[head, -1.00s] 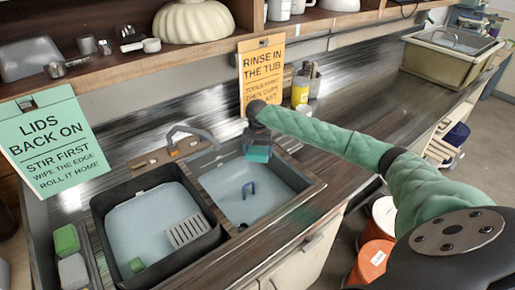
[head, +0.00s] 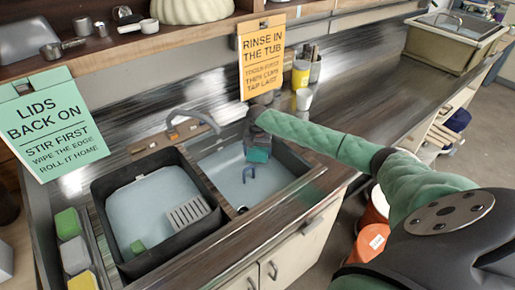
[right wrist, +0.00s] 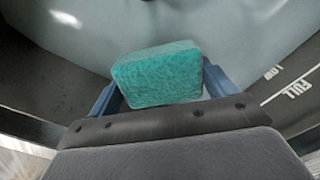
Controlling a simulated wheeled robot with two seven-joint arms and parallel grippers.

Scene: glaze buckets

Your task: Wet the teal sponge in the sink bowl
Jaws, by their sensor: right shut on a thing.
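The teal sponge (head: 258,155) is in my right gripper (head: 257,148), over the sink bowl (head: 291,158). In the right wrist view the sponge (right wrist: 158,75) sits between the blue fingers, with pale water behind it. The gripper is shut on it. The bowl holds pale water, and a small blue U shape shows on it just below the sponge; I cannot tell if this is a reflection. Whether the sponge touches the water is unclear. My left gripper is not in view.
A black tub (head: 108,225) of water with a grey grate (head: 189,212) and a small green block stands left of the bowl. A tap (head: 190,117) arches behind. Several sponges lie in a tray at far left. The counter to the right is mostly clear.

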